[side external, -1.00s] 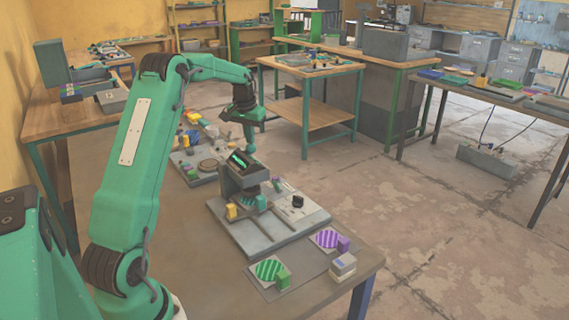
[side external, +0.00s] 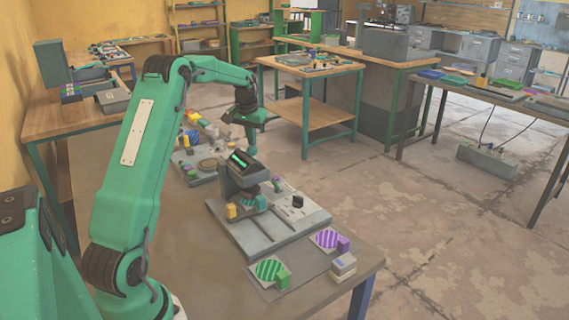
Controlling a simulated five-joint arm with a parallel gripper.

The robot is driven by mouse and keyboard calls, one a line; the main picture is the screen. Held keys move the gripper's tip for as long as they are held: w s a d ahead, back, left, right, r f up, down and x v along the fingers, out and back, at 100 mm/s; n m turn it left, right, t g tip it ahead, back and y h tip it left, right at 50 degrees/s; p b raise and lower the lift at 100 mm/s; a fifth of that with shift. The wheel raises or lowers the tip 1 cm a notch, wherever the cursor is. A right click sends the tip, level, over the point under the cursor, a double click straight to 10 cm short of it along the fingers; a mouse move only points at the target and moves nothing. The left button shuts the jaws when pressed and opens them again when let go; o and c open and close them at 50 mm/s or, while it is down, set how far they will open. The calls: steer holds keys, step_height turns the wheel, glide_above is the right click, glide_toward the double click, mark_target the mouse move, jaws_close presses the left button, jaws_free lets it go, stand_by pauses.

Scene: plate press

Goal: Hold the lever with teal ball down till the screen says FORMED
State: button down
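The plate press (side external: 240,184) stands on a grey base plate (side external: 270,237) on the near bench. Its small dark tilted screen (side external: 241,161) shows a green mark, too small to read. My gripper (side external: 251,148) points down just behind the screen; its fingertips are small and partly hidden, so I cannot tell whether it is open or shut. A small teal piece (side external: 260,202) shows low at the front of the press. I cannot tell whether it is the lever's teal ball. Any contact between my gripper and a lever is hidden behind the press.
A yellow block (side external: 231,211) sits at the press's left and a black knob (side external: 297,201) at its right. In front lie a green striped disc (side external: 268,270) and a purple striped disc (side external: 327,239) with blocks. Another board (side external: 196,172) with small parts lies behind.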

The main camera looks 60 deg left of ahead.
mark_target(255, 150)
steer(key=shift+w+f, duration=0.25)
steer(key=shift+f, duration=0.4)
steer(key=shift+w+f, duration=0.2)
steer(key=shift+f, duration=0.4)
stand_by(1.2)
steer(key=shift+w+f, duration=0.1)
steer(key=shift+f, duration=1.2)
stand_by(3.8)
